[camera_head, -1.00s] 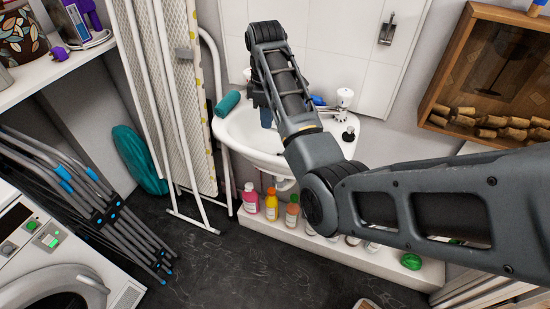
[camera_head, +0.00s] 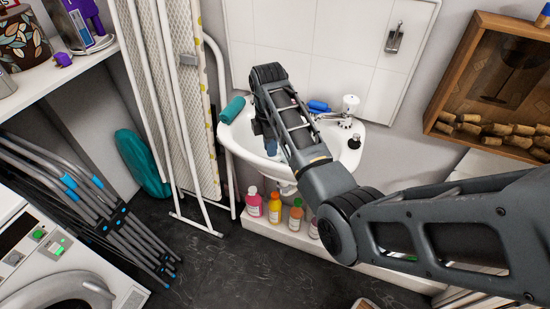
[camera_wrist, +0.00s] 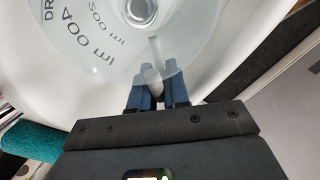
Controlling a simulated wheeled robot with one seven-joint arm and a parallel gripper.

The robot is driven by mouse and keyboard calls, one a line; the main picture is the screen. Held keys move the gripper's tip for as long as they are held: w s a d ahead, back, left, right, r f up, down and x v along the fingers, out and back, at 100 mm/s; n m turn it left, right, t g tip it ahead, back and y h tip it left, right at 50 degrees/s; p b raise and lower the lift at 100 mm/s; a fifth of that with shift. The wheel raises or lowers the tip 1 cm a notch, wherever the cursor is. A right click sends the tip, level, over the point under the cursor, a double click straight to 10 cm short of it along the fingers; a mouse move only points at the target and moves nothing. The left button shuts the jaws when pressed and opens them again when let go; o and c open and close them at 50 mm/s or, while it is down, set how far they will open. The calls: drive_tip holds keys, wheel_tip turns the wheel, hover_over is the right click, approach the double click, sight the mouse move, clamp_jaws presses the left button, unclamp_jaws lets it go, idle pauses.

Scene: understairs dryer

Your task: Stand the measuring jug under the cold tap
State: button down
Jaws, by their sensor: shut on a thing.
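The measuring jug (camera_wrist: 100,50) is clear, with dark markings reading 400 ml and 500 ml, and it fills much of the wrist view. My gripper (camera_wrist: 157,82) has its blue fingers shut on the jug's pale handle. In the head view my gripper (camera_head: 271,146) is over the left part of the white basin (camera_head: 234,134), and my arm hides the jug. A tap (camera_head: 349,104) with a white top stands at the basin's back right. A blue item (camera_head: 318,106) is beside it. I cannot tell whether the jug touches the basin.
A rolled teal towel (camera_head: 232,108) lies on the basin's left rim. A dark-topped item (camera_head: 354,142) is on the right rim. Several bottles (camera_head: 275,207) stand on a ledge below. An ironing board (camera_head: 190,110) leans at the left. A wooden cork box (camera_head: 490,80) hangs at the right.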

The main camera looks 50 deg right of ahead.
drive_tip(key=shift+f, duration=2.55)
drive_tip(key=shift+f, duration=0.15)
drive_tip(key=c, duration=1.4)
unclamp_jaws()
wheel_tip(320, 180, up, 12)
drive_tip(key=shift+w+r, duration=0.1)
drive_tip(key=shift+r, duration=0.05)
